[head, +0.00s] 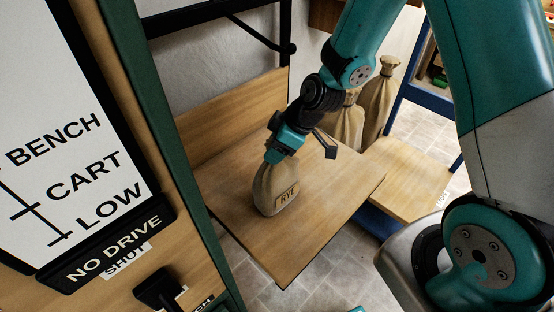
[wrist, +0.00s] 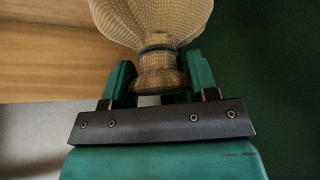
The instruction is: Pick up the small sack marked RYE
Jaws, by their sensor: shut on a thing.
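The small tan sack marked RYE (head: 275,190) is on the wooden board (head: 330,190) in the head view, its label facing the camera. It looks upright and its base seems to touch the board. My gripper (head: 279,158) is above it, shut on its tied neck. In the wrist view the sack (wrist: 160,18) hangs between the two teal fingers of my gripper (wrist: 160,82), with its dark tie and flared top between them. The fingertips are partly hidden in the head view.
Larger tan sacks (head: 380,100) stand behind my arm. A lower wooden shelf (head: 410,180) is at the right. At the left are a green post (head: 165,130) and a panel reading BENCH, CART, LOW (head: 60,150), with a black lever (head: 158,288). The board around the sack is clear.

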